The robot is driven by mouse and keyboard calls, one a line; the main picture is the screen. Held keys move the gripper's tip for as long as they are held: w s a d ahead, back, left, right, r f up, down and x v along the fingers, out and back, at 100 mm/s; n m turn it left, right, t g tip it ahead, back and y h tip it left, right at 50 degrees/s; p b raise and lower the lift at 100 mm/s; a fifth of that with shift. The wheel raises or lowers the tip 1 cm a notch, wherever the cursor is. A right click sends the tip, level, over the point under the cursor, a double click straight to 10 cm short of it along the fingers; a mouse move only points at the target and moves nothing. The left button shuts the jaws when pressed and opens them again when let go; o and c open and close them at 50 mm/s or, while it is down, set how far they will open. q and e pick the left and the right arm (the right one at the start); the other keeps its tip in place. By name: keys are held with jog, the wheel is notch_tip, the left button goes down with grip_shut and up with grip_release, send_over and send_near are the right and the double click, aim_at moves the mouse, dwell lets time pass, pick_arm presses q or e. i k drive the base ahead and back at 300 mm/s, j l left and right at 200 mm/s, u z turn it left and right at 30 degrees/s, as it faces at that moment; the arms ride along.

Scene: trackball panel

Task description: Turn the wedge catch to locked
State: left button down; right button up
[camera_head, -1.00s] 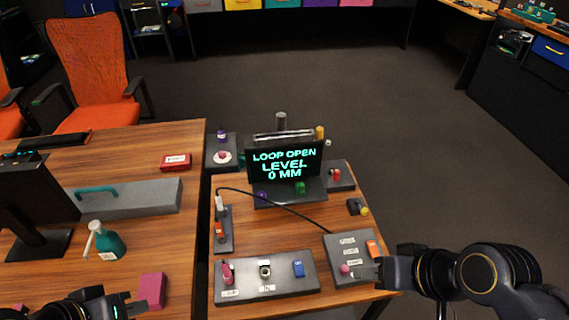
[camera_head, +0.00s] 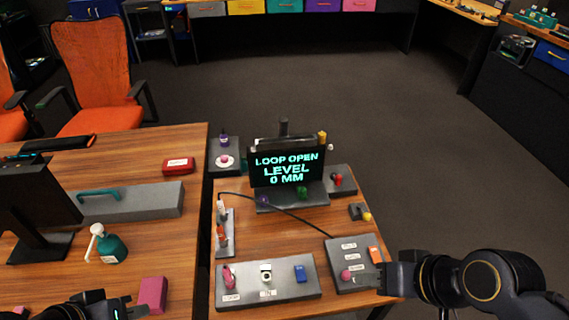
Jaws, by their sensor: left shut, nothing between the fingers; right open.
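The grey panel at the front right (camera_head: 337,254) has several white labels, a pink knob (camera_head: 346,275) and an orange piece (camera_head: 375,254). The wider grey front panel (camera_head: 247,289) has a pink upright piece (camera_head: 228,274), a white and dark round part (camera_head: 265,272) and a blue piece (camera_head: 300,273). I cannot tell which part is the wedge catch, and the labels are too small to read. My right gripper (camera_head: 373,277) is open at the right panel's right edge, close to the pink knob. My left gripper (camera_head: 120,304) is shut and empty over the left desk.
A screen (camera_head: 288,168) reads "LOOP OPEN LEVEL 0 MM". A dark cable runs from a narrow panel (camera_head: 224,240) to the right panel. A pink block (camera_head: 152,294) and a green spray bottle (camera_head: 111,246) are near my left gripper. Bare wood lies between the panels.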

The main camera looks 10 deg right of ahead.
aim_at(264, 198)
jog(key=j+z, duration=0.25)
jog(key=j, duration=1.35)
jog(key=i, duration=0.05)
